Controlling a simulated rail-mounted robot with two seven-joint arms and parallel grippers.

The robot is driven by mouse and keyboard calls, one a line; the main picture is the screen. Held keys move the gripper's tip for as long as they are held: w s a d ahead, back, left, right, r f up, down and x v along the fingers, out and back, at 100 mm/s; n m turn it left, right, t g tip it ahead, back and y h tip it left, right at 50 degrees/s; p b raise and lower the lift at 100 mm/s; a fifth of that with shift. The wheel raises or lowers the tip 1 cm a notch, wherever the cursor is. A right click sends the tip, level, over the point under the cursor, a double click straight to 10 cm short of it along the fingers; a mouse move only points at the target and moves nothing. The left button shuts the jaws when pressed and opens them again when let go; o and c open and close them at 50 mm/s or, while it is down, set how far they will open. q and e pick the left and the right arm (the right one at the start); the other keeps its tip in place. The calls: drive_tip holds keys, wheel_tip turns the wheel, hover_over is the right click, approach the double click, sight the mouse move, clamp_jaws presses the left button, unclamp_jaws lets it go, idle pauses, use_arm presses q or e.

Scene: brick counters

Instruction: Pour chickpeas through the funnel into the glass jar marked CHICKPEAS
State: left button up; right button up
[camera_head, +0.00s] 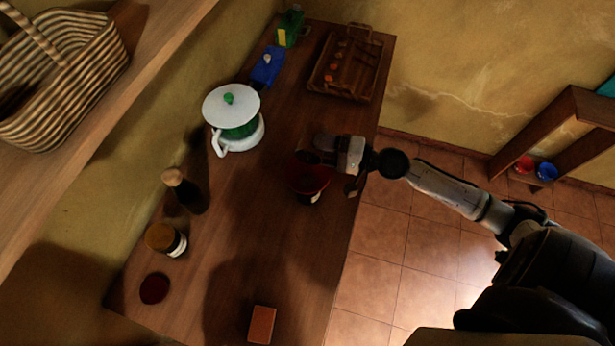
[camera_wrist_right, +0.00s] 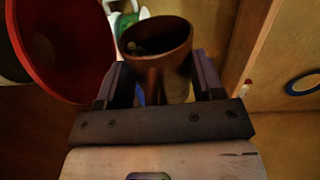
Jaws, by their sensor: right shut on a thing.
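My right gripper (camera_head: 328,158) is shut on a brown cup (camera_wrist_right: 158,48), which sits between the fingers in the right wrist view. The cup's open mouth shows there, with something pale and small inside that I cannot make out. A red funnel (camera_head: 312,182) is just below the gripper in the head view; its wide rim shows at the left of the wrist view (camera_wrist_right: 68,50), beside the cup. Under the funnel a bit of a jar with a white label (camera_head: 309,197) shows; the label is too small to read. My left gripper is not in view.
On the wooden counter (camera_head: 240,220) stand a white pot (camera_head: 245,140), a dark bottle (camera_head: 186,190), an amber jar (camera_head: 163,238), a dark red disc (camera_head: 155,288), an orange block (camera_head: 262,324), a blue box (camera_head: 267,67) and a tray (camera_head: 362,95). The counter's middle left is clear.

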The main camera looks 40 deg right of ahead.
idle(0.4)
drive_tip(key=shift+a+r+n, duration=0.1)
drive_tip(key=shift+r+n, duration=0.05)
drive_tip(key=shift+n, duration=0.25)
idle(0.4)
drive_tip(key=shift+s+a, duration=0.1)
idle(0.4)
drive_tip(key=shift+n+b, duration=0.35)
drive_tip(key=shift+n, duration=0.05)
idle(0.4)
drive_tip(key=shift+s+a+f, duration=0.1)
drive_tip(key=shift+f, duration=0.2)
idle(0.4)
drive_tip(key=shift+f+n+h+b, duration=0.1)
drive_tip(key=shift+n+h+b, duration=0.2)
drive_tip(key=shift+h, duration=0.1)
